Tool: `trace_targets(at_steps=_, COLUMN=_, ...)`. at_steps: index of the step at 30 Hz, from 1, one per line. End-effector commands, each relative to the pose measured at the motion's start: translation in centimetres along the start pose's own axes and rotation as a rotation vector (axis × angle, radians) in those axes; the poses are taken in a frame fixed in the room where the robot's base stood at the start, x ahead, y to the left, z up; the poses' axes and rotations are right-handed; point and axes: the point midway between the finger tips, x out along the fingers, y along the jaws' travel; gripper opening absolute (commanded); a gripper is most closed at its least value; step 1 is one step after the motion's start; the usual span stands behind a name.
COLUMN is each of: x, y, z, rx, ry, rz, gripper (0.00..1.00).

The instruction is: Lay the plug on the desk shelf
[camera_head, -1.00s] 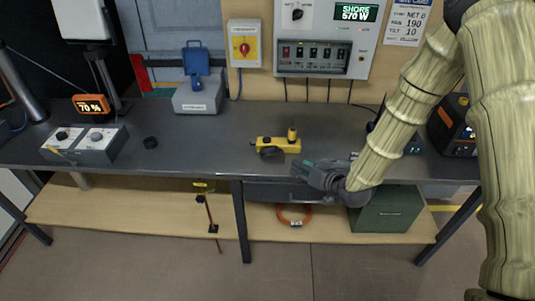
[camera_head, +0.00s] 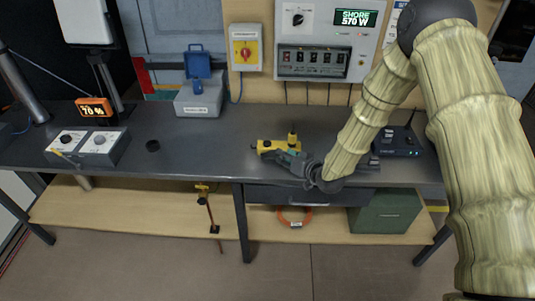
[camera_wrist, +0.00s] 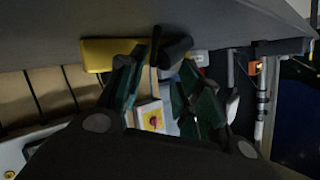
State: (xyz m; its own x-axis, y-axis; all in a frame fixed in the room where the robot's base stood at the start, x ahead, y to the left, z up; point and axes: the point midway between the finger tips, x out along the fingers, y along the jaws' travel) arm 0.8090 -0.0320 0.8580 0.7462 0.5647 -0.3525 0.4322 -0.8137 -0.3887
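A yellow block (camera_head: 265,146) with an upright yellow-and-black knob lies on the dark desk (camera_head: 210,150), right of centre. In the wrist view the yellow body (camera_wrist: 97,54) shows at the top, with a dark rounded piece (camera_wrist: 176,50) beside it that may be the plug; I cannot be sure. My gripper (camera_head: 285,157) is low over the desk at the block's front side and partly hides it. In the wrist view its fingers (camera_wrist: 160,95) are apart, with the dark piece near the far end of the gap. Contact cannot be told. A wooden shelf (camera_head: 140,213) runs under the desk.
A grey box with a blue lid (camera_head: 198,102) stands behind, left. A knob box (camera_head: 90,147) and a black puck (camera_head: 152,145) are further left. A black device (camera_head: 398,142) is at right. Below are an orange coil (camera_head: 294,217) and a green box (camera_head: 385,213). The left shelf has free room.

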Motion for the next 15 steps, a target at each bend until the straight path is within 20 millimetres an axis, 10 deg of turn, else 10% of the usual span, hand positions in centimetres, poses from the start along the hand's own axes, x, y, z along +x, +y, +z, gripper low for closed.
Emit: trace_targets(at_steps=15, x=2.5, y=0.0, z=0.0, rx=0.001, ry=0.0, rz=0.0, gripper=0.34)
